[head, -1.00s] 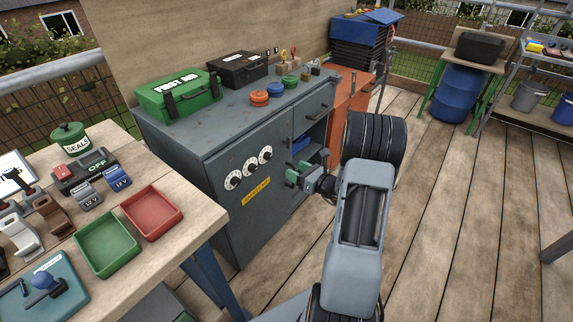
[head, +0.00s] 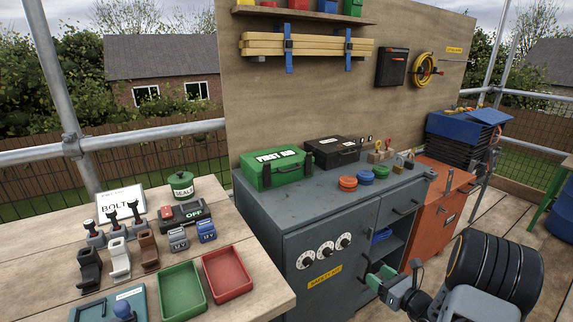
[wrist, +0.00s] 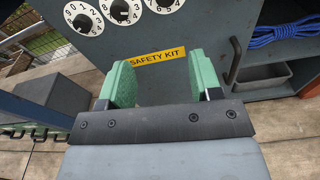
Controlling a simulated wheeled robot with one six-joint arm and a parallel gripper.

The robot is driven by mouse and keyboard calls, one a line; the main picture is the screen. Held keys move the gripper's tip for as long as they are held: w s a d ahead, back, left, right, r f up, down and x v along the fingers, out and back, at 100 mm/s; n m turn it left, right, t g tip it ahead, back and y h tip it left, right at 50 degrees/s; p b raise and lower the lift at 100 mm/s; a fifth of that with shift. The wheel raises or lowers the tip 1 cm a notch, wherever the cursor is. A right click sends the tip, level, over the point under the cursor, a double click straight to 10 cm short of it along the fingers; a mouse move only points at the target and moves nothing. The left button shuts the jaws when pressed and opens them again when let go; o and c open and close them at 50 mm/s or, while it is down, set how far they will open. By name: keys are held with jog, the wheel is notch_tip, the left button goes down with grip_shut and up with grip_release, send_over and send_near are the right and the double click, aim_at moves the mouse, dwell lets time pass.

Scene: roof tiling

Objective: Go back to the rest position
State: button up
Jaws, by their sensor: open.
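My gripper (head: 377,279) has green fingers and is in front of the grey cabinet (head: 307,236), at the lower right of the head view. In the wrist view my gripper (wrist: 160,82) shows its two green fingers spread apart with nothing between them. Behind them is the cabinet's front with a yellow SAFETY KIT label (wrist: 157,56) and three white dials (wrist: 121,10). The fingers appear clear of the cabinet face.
The cabinet's open compartment holds a blue rope (wrist: 283,30) and a grey tray (wrist: 264,77). A wooden bench (head: 255,292) with a green tray (head: 181,290) and a red tray (head: 227,273) stands at the left. An orange cabinet (head: 437,196) is at the right.

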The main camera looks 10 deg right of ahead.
jog(key=s+a+r+n+g+y+p, duration=0.3)
jog(key=s+a+n+g+p, duration=0.1)
jog(key=s+a+n+g, duration=0.75)
jog(key=s+a+r+n+h+p, duration=0.1)
jog(key=r+n+p, duration=0.4)
jog(key=r, duration=0.5)
jog(key=s+a+r+n+h+p, duration=0.2)
jog(key=r+n+h+p, duration=0.3)
jog(key=r+n, duration=0.3)
jog(key=s+a+r+n+h+p, duration=0.2)
jog(key=r+n+h+p, duration=0.2)
jog(key=r, duration=0.8)
jog(key=n+p, duration=0.2)
jog(key=n, duration=0.1)
jog(key=shift+s+a+n, duration=0.15)
jog(key=shift+a+n, duration=0.2)
jog(key=shift+a, duration=0.05)
jog(key=shift+d+r, duration=0.1)
